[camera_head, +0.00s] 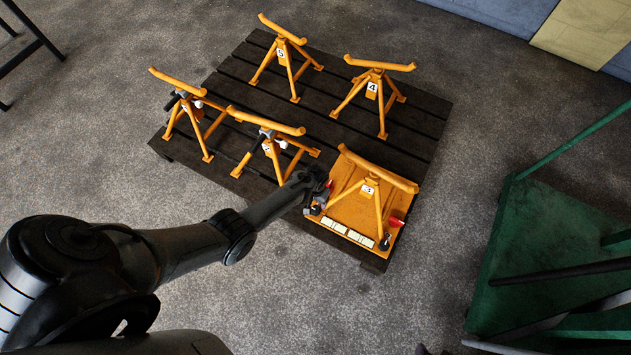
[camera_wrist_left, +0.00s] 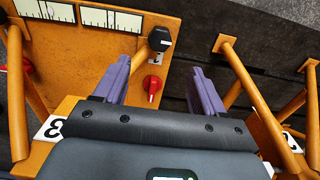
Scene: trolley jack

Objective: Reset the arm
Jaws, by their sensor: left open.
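My left arm reaches in from the left in the head view, with its left gripper (camera_head: 316,195) at the left edge of the orange base plate of jack stand 3 (camera_head: 370,190). In the left wrist view the purple fingers (camera_wrist_left: 158,68) are open and spread apart. A red knob (camera_wrist_left: 153,84) and a black knob (camera_wrist_left: 160,38) show in the gap between them; I cannot tell whether the fingers touch anything. The label 3 (camera_wrist_left: 48,130) is left of the gripper. Another red handle (camera_head: 397,222) is at the plate's right side. My right gripper is not in view.
Several other orange stands, including 5 (camera_head: 281,53) and 4 (camera_head: 372,86), stand on the dark slatted pallet (camera_head: 325,80). One stand (camera_head: 270,145) is close beside my left forearm. A green frame (camera_head: 540,240) is at the right. Concrete floor surrounds the pallet.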

